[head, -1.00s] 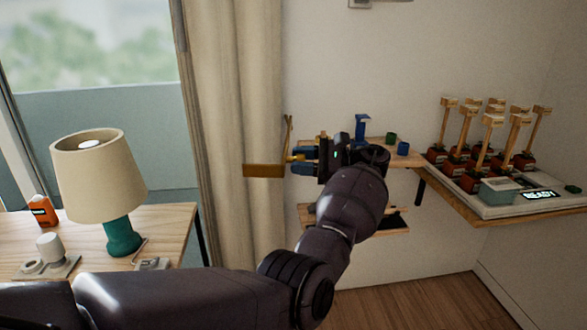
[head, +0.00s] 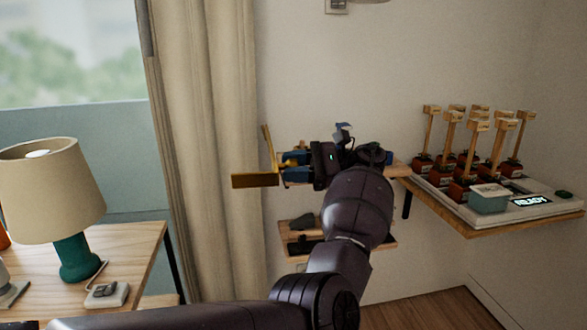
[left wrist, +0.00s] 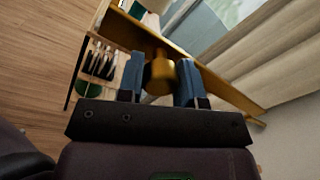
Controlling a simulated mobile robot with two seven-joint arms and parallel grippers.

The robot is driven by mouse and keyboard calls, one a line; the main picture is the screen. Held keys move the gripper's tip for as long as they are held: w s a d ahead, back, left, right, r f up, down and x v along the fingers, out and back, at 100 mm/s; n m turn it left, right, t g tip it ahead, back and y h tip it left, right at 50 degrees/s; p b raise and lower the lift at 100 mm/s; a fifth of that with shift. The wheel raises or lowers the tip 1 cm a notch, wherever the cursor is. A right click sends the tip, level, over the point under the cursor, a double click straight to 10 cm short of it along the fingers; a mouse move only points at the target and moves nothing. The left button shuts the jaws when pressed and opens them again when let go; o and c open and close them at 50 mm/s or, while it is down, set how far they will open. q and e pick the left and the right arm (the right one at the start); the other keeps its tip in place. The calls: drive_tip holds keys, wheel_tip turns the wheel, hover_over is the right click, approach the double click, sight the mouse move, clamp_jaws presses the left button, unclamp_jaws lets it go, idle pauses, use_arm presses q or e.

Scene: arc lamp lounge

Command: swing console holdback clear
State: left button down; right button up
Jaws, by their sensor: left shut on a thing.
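The console holdback is a brass-coloured piece (head: 255,180) with a flat bar in front of the curtain's right edge and a thin upright part. In the left wrist view its round brass knob (left wrist: 160,75) sits between the blue fingers, with the long bar running diagonally behind. My left gripper (head: 290,165) reaches in from the right side of the holdback and is shut on the knob. The holdback's mounting is hidden. My right gripper is not in view.
A wall shelf (head: 400,168) lies behind my left wrist, mostly hidden, with a lower shelf (head: 345,255) holding dark items. A side shelf at right bears a tray (head: 550,206) of several wooden-handled pieces. A lamp (head: 55,190) stands on the left table (head: 135,243). The curtain (head: 205,150) hangs behind.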

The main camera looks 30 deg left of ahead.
use_arm(q)
drive_tip(key=shift+a+r, duration=0.15)
drive_tip(key=shift+r, duration=0.25)
drive_tip(key=c, duration=0.8)
unclamp_jaws()
drive_tip(key=shift+f, duration=0.25)
drive_tip(key=shift+f, duration=0.1)
wheel_tip(320, 180, up, 20)
drive_tip(key=shift+r+p, duration=0.1)
drive_tip(key=shift+p, duration=0.65)
